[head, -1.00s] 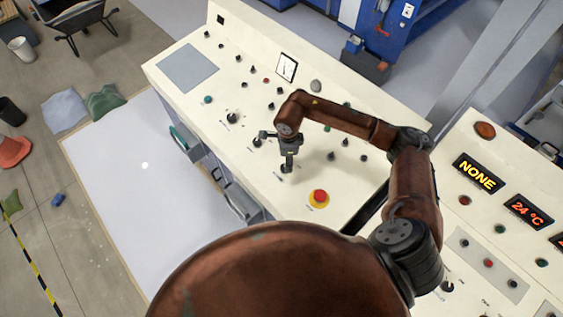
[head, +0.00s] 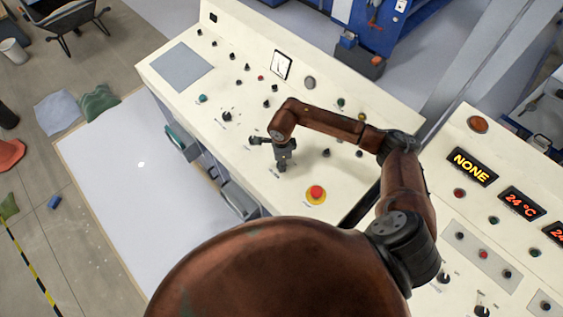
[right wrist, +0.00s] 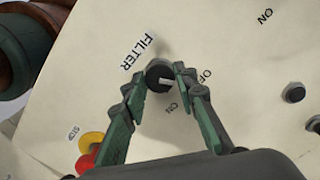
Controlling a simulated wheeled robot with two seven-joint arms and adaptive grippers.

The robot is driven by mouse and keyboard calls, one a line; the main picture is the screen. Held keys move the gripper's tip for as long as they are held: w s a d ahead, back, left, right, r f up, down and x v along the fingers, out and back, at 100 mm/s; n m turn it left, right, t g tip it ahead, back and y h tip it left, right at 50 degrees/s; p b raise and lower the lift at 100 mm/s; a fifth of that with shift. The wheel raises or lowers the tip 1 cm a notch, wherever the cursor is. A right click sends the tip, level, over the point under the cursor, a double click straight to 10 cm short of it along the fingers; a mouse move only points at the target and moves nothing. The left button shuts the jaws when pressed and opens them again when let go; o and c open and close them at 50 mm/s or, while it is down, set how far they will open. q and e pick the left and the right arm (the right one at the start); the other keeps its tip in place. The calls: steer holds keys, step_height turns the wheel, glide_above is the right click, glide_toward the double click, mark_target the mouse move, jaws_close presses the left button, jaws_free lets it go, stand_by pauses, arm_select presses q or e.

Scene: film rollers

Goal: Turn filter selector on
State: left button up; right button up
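The filter selector (right wrist: 160,77) is a round black knob with a white pointer line, next to the printed word FILTER. OFF is printed to its right and ON below right of it. The pointer faces right, roughly toward OFF. My right gripper (right wrist: 159,74) has its green fingers apart, one on each side of the knob, with small gaps seeming to remain. In the head view my right gripper (head: 282,169) points down at the cream control panel (head: 235,170) and hides the selector. My left gripper is not in view.
A red stop button on a yellow base (head: 316,194) lies close to the right gripper; it also shows in the right wrist view (right wrist: 88,158). Several other knobs stand around. A second panel with a NONE display (head: 475,167) is at the right.

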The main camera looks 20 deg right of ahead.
steer(key=c, duration=0.5)
steer(key=shift+c, duration=0.2)
steer(key=shift+m, duration=0.4)
steer(key=shift+m+b, duration=0.75)
steer(key=shift+m, duration=0.25)
steer(key=m+b, duration=0.1)
steer(key=m, duration=0.1)
steer(key=shift+m+t, duration=0.3)
steer(key=m+b, duration=0.1)
steer(key=m, duration=0.2)
steer(key=shift+m, duration=0.3)
steer(key=shift+a+m+h+b, duration=0.1)
steer(key=shift+m+h+b, duration=0.35)
steer(key=shift+m, duration=0.95)
steer(key=shift+r, duration=0.1)
